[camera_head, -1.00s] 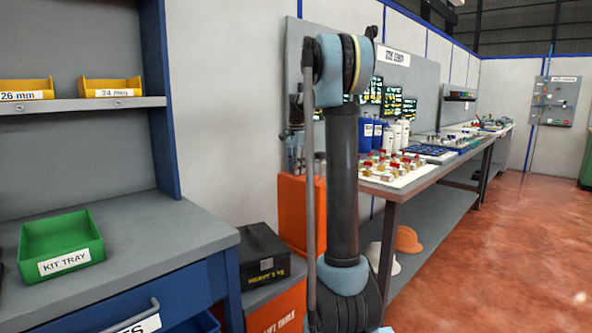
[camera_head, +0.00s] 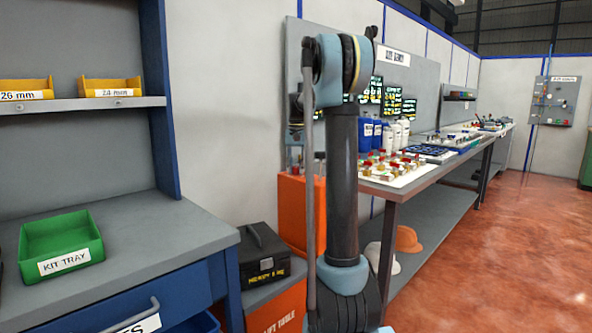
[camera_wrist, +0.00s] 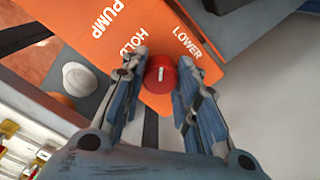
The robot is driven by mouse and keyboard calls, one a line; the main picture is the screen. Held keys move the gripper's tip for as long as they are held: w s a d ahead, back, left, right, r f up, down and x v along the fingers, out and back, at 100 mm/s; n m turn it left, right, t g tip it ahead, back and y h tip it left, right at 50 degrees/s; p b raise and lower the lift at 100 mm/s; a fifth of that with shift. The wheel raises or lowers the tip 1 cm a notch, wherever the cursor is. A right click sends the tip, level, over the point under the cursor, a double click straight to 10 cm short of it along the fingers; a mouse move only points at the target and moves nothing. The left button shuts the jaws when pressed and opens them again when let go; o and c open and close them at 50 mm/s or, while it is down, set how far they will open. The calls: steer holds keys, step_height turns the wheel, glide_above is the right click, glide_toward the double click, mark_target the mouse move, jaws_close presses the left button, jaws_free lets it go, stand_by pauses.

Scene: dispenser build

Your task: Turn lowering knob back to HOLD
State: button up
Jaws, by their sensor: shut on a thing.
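A round red knob (camera_wrist: 160,75) with a short white mark sits on an orange panel (camera_wrist: 110,40) in the wrist view. The panel carries the words HOLD at upper left of the knob, LOWER at upper right, and PUMP farther left. The white mark is nearly upright in the picture, between HOLD and LOWER. My gripper (camera_wrist: 162,66) is shut on the knob, one finger on each side. In the head view the orange unit (camera_head: 292,210) stands behind my arm, which hides the knob and most of my gripper.
A black toolbox (camera_head: 262,258) sits on the lift table (camera_head: 278,310), left of the orange unit. A workbench (camera_head: 425,178) with bottles and valves stands to the right, helmets on its lower shelf. A green kit tray (camera_head: 62,240) is on the left bench. Red floor at right is clear.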

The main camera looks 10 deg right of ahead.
mark_target(296, 167)
steer(key=n, duration=0.4)
steer(key=shift+w+n, duration=0.1)
steer(key=shift+n, duration=2.8)
steer(key=o, duration=1.1)
step_height(296, 167, up, 12)
steer(key=shift+f, duration=0.1)
